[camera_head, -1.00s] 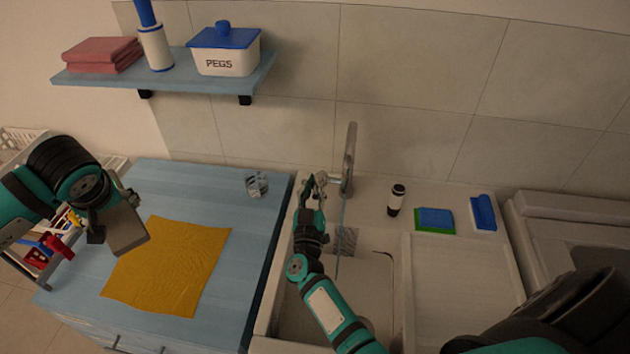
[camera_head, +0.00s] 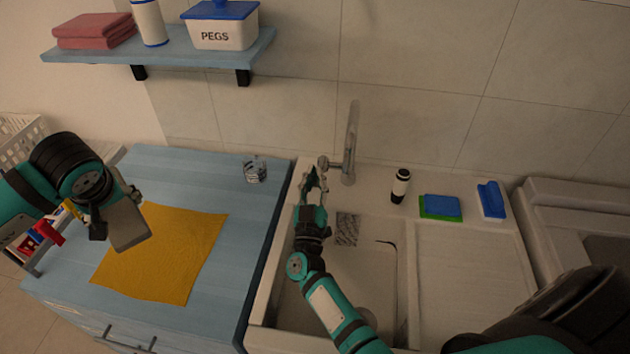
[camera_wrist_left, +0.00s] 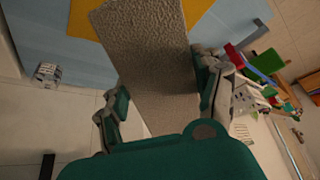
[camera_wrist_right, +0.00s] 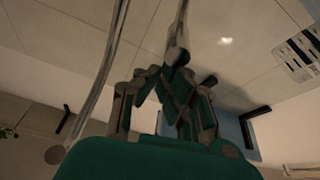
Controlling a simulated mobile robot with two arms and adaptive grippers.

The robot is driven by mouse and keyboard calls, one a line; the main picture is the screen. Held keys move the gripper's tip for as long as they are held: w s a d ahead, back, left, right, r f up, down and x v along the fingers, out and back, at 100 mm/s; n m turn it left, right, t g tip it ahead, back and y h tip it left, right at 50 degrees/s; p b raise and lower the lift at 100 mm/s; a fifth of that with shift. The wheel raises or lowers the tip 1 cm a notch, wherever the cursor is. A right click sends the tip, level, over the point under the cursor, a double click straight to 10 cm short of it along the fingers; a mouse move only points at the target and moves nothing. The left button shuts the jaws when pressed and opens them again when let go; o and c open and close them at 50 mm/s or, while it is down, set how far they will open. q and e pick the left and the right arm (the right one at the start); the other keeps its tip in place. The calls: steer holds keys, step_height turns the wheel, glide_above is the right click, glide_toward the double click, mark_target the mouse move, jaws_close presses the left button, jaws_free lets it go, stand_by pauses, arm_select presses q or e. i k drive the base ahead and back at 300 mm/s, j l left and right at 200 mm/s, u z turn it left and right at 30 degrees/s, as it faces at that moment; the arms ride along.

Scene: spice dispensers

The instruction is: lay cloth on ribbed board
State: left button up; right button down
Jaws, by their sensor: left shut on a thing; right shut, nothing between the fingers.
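My left gripper (camera_head: 105,218) is shut on a grey, flat, textured piece (camera_head: 129,224), which looks stiff; it also shows in the left wrist view (camera_wrist_left: 150,60). It is held above the left edge of a yellow cloth (camera_head: 165,255), which lies spread on the blue counter. My right gripper (camera_head: 313,178) is shut and empty beside the tap's lever (camera_head: 323,162); I cannot tell whether they touch. A pale draining board (camera_head: 470,270) with faint ribs lies right of the sink, bare over most of its surface.
The tap (camera_head: 350,150) stands behind the sink (camera_head: 365,275). A glass (camera_head: 254,170) is on the blue counter (camera_head: 190,170). A shelf (camera_head: 190,48) hangs above.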

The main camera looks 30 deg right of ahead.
mark_target(461, 285)
steer(key=k+j, duration=0.7)
steer(key=j+z, duration=0.05)
steer(key=j, duration=0.1)
